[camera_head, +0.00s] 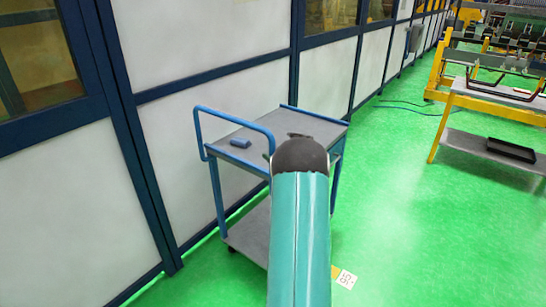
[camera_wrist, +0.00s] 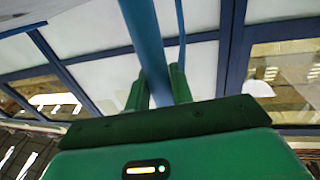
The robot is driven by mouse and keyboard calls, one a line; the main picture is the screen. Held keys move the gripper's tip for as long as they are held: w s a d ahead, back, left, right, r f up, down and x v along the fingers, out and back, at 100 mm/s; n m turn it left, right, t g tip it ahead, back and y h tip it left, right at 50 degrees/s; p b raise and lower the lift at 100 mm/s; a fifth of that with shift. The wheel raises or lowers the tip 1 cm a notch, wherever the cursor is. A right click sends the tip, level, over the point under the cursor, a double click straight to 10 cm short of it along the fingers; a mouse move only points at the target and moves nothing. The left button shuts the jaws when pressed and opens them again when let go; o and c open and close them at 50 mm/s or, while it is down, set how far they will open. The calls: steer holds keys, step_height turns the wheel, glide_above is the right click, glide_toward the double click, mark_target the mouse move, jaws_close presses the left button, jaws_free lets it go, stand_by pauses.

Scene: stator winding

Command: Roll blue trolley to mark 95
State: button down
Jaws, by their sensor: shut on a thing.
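The blue trolley (camera_head: 310,125) has grey shelves, a blue frame and a blue push handle (camera_head: 232,117) at its left end. It stands beside the wall panels in the head view. My arm covers its near right part, and my gripper is hidden there. In the wrist view my gripper (camera_wrist: 159,89) is shut on a blue bar of the trolley (camera_wrist: 146,45), with one finger on each side. A white floor card (camera_head: 346,279), which seems to read 95, lies on the green floor right of my arm, with an orange patch (camera_head: 335,271) next to it.
A small blue object (camera_head: 240,143) lies on the trolley's top shelf. A white panelled wall with dark blue posts (camera_head: 296,60) runs close behind the trolley. A yellow-framed bench (camera_head: 440,125) stands at the right. Green floor (camera_head: 400,215) between is clear; a blue cable (camera_head: 405,108) lies farther back.

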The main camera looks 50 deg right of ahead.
steer(key=shift+s+d+r, duration=0.1)
steer(key=shift+d+r, duration=0.05)
steer(key=shift+d, duration=0.2)
steer(key=c, duration=1.5)
jaws_free()
steer(key=shift+o, duration=1.1)
steer(key=shift+d+f, duration=0.15)
steer(key=shift+f, duration=0.05)
steer(key=shift+a, duration=0.2)
steer(key=s+a, duration=0.2)
steer(key=s, duration=1.1)
steer(key=shift+s+a+r, duration=0.15)
steer(key=shift+s+a, duration=0.1)
